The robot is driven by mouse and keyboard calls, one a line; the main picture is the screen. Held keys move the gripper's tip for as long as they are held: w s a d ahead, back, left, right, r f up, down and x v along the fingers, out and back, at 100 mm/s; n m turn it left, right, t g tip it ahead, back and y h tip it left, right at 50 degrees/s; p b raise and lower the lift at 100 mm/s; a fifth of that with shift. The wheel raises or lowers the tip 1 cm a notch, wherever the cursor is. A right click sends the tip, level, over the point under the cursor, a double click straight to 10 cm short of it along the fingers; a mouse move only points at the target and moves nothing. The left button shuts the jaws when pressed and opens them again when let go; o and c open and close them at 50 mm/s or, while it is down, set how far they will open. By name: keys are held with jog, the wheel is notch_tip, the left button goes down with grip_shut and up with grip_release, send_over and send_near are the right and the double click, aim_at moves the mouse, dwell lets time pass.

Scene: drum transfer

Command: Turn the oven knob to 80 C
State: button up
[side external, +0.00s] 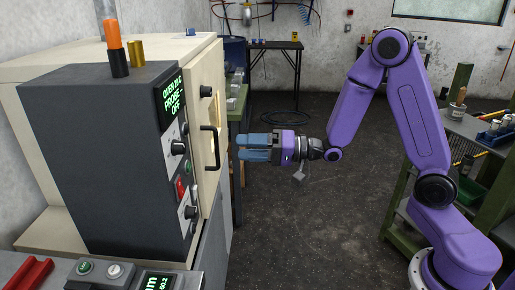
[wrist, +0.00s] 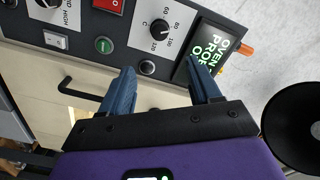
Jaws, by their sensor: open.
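The oven (side external: 205,75) is a cream box at the left with a dark control panel on its front. The temperature knob (side external: 177,148) is black on a white dial plate; it also shows in the wrist view (wrist: 158,29), with numbers up to 120 around it. I cannot read its setting for certain. The green display (side external: 173,102) reads OVEN 21 C, PROBE OFF. My gripper (side external: 240,147) has blue fingers, points left toward the panel and is apart from it. In the wrist view my gripper (wrist: 161,66) is open and empty, its fingers spread below the knob.
The black door handle (side external: 210,148) juts out near my fingers. Below the temperature knob are a green button (wrist: 104,45), a red switch (wrist: 109,4) and a lower knob (side external: 190,212). An orange beacon (side external: 115,48) stands on top. The floor between oven and arm is clear.

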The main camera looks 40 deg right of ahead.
jog(key=shift+v, duration=1)
jog(key=s+a+f+n+g+h, duration=0.4)
jog(key=s+f+n+g+h, duration=0.15)
jog(key=s+n, duration=0.35)
jog(key=s+d+n+g+h, duration=0.3)
jog(key=s+d, duration=0.1)
jog(key=s, duration=0.6)
jog(key=s+d+r+n+g+h, duration=0.1)
jog(key=s+d+n+g+h, duration=0.2)
jog(key=s, duration=0.8)
jog(key=shift+d+n+g+h, duration=0.3)
jog(key=shift+d+g+h, duration=0.15)
jog(key=shift+d+g, duration=0.1)
jog(key=shift+s, duration=0.1)
